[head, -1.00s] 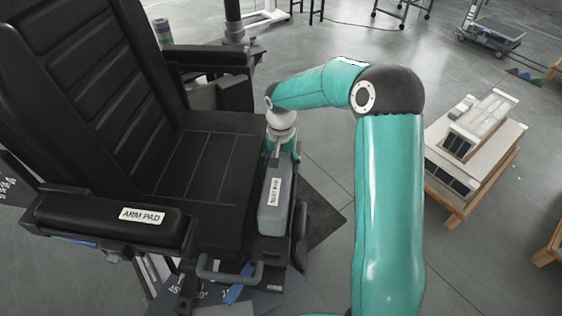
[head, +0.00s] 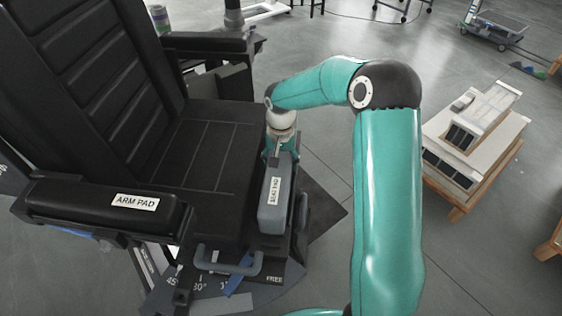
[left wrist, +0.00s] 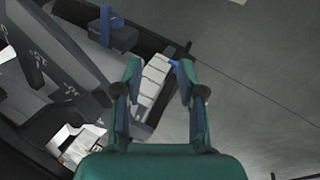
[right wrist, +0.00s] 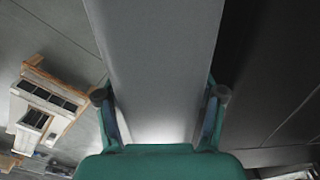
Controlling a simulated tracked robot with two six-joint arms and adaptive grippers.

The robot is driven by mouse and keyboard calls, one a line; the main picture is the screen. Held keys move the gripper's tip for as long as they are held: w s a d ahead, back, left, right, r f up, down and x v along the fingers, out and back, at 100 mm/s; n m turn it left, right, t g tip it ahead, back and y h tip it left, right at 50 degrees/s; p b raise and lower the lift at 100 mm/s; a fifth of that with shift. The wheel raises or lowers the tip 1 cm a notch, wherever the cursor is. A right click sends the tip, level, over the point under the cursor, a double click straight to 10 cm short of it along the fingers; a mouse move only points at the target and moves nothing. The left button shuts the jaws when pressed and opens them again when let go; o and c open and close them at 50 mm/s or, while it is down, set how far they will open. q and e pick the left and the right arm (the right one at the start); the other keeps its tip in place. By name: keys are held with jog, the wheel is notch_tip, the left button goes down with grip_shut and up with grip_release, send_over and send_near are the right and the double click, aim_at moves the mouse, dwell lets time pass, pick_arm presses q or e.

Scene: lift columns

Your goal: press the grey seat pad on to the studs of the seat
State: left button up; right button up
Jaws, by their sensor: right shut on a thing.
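The grey seat pad (head: 274,204), a long block with a white label, is along the right edge of the black seat (head: 208,150) in the head view. My right gripper (head: 281,150) is shut on the pad's far end. In the right wrist view the pad (right wrist: 155,60) fills the middle, between the two fingers of my right gripper (right wrist: 160,112). The studs are hidden, so I cannot tell whether the pad touches them. My left gripper (left wrist: 160,72) shows only in its own wrist view, with its fingers apart; a pale ribbed piece lies beyond them.
The black armrest (head: 110,203) labelled ARM PAD stands left of the seat. A grey bar handle (head: 228,268) sits at the seat's near edge. A wooden stand with white boxes (head: 470,150) is at the right. Grey floor is open between.

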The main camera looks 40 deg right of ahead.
jog(key=shift+a+f, duration=0.1)
jog(key=shift+f, duration=0.1)
dwell(0.4)
jog(key=shift+f+b, duration=1.1)
jog(key=shift+b, duration=0.2)
dwell(0.8)
jog(key=shift+f, duration=0.25)
jog(key=shift+s+f+b, duration=0.15)
jog(key=shift+f+b, duration=0.15)
jog(key=shift+b, duration=0.3)
dwell(1.6)
jog(key=o, duration=1.8)
jog(key=shift+r, duration=0.1)
jog(key=shift+r, duration=0.35)
jog(key=shift+r+p, duration=0.5)
jog(key=shift+p, duration=0.05)
jog(key=shift+r, duration=0.25)
